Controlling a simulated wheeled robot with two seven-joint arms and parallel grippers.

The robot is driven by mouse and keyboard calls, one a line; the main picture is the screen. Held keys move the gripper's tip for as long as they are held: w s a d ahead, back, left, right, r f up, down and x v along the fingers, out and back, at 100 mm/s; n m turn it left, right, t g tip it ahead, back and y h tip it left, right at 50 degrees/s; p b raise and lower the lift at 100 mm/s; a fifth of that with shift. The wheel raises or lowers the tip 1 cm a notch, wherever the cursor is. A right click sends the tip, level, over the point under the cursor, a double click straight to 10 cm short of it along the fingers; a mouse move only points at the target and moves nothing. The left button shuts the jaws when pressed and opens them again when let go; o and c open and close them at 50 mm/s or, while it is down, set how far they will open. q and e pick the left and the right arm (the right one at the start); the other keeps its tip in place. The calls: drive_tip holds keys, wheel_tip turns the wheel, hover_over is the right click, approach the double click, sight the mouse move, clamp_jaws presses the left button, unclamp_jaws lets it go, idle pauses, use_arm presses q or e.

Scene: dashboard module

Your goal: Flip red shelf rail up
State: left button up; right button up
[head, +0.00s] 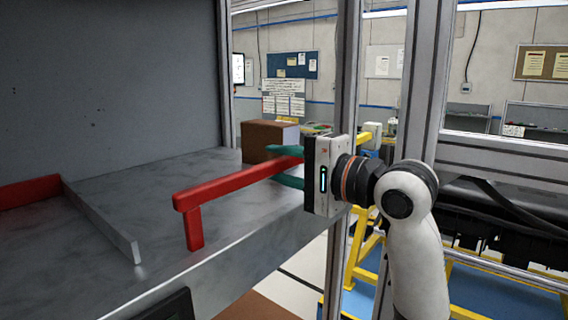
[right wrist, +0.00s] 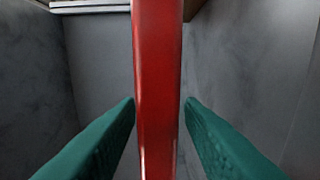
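The red shelf rail (head: 225,186) is a long bar with a short leg at its near left end, standing above the grey shelf's front edge in the head view. My right gripper (head: 287,166) reaches in from the right, with its green fingers on either side of the bar's right part. In the right wrist view the red rail (right wrist: 157,80) runs between the two fingertips (right wrist: 160,103). The fingers are open, with a slim gap at the right one; whether the left one touches is unclear. The rail's far right end is hidden by the gripper. My left gripper is out of view.
A brown box (head: 268,139) stands on the shelf (head: 120,195) behind the rail. A low grey divider (head: 105,220) and another red rail (head: 30,190) are at the left. Grey upright posts (head: 414,90) stand close to my right arm.

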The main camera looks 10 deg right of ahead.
drive_tip(key=shift+o, duration=0.4)
drive_tip(key=shift+s+d, duration=0.25)
drive_tip(key=b+v, duration=0.4)
drive_tip(key=v, duration=0.7)
drive_tip(key=shift+s+b, duration=0.2)
drive_tip(key=shift+b, duration=0.15)
